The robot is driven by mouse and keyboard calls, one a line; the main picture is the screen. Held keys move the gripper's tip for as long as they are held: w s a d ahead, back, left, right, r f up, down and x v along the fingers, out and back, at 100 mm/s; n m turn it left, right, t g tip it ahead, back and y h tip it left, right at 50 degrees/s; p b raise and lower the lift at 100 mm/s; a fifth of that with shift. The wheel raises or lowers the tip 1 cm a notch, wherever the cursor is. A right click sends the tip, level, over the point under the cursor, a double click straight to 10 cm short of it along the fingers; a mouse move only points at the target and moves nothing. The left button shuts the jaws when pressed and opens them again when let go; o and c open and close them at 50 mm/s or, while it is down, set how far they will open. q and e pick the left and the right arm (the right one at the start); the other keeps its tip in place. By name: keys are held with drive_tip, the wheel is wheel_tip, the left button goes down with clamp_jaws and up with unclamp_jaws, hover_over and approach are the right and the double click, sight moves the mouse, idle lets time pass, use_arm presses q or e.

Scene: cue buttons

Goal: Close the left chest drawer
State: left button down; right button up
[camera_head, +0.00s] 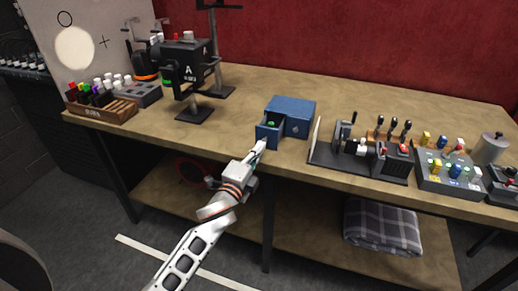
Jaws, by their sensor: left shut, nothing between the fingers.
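A small blue chest (291,112) stands on the wooden table near its front edge. Its left drawer (267,135) is pulled out toward the front, with a small green thing (271,124) visible inside. The right drawer front (296,129) looks flush with the chest. My left gripper (262,145) is shut and empty, with its fingertips close to the front of the open drawer. I cannot tell whether they touch it. My right gripper is not in view.
A black control board with levers (345,150) stands right of the chest, and a colored button box (447,174) beyond it. A black device (187,65) and a wooden marker rack (101,111) stand at left. Bare table (225,127) lies left of the chest.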

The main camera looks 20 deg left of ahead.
sight(264, 140)
use_arm(q)
drive_tip(key=shift+w, duration=0.2)
drive_tip(key=shift+w+d+b, duration=0.1)
drive_tip(key=shift+w+b, duration=0.25)
drive_tip(key=shift+w, duration=2.05)
drive_tip(key=shift+s, duration=0.15)
